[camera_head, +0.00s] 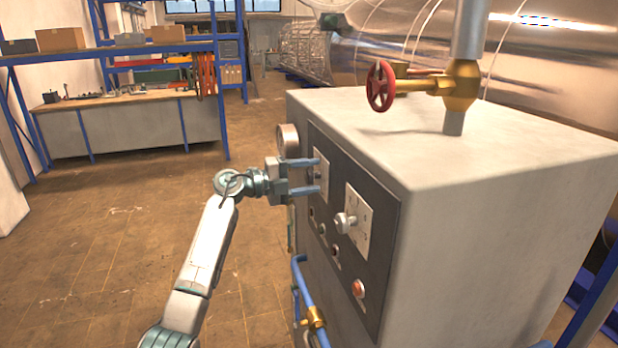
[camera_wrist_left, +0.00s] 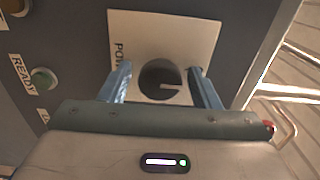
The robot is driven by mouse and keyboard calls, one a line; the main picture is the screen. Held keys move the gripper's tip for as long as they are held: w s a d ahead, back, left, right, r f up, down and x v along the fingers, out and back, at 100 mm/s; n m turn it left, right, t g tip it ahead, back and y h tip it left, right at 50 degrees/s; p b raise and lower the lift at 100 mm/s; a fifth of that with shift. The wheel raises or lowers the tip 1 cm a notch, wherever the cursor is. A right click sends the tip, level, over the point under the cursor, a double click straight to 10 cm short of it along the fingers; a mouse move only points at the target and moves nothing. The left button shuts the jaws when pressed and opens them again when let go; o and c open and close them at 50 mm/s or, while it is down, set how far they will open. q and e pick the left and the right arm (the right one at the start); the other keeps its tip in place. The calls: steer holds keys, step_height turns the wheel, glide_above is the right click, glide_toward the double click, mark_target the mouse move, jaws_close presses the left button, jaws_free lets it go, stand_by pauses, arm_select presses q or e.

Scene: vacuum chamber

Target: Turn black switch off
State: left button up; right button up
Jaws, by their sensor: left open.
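The black switch (camera_wrist_left: 160,80) is a round dark knob with a pale pointer line, on a white plate (camera_wrist_left: 190,32) whose lettering begins "PO". In the head view the plate is on the dark control panel (camera_head: 375,262) of a grey cabinet, largely behind my gripper. My left gripper (camera_head: 318,175) is open at the panel. In the left wrist view its two blue fingers (camera_wrist_left: 160,75) stand on either side of the knob. I cannot tell whether they touch it. My right gripper is not in view.
A second, silvery knob (camera_head: 345,222) on a white plate sits nearer on the panel. An orange button (camera_head: 358,288) is lower down. A round gauge (camera_head: 288,141) is beyond my gripper. A blue pipe (camera_head: 303,290) runs below. A red valve wheel (camera_head: 381,86) stands above the cabinet top.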

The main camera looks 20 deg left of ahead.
arm_select(q)
steer(key=b+v, duration=0.5)
steer(key=v, duration=0.5)
steer(key=shift+s+a, duration=0.25)
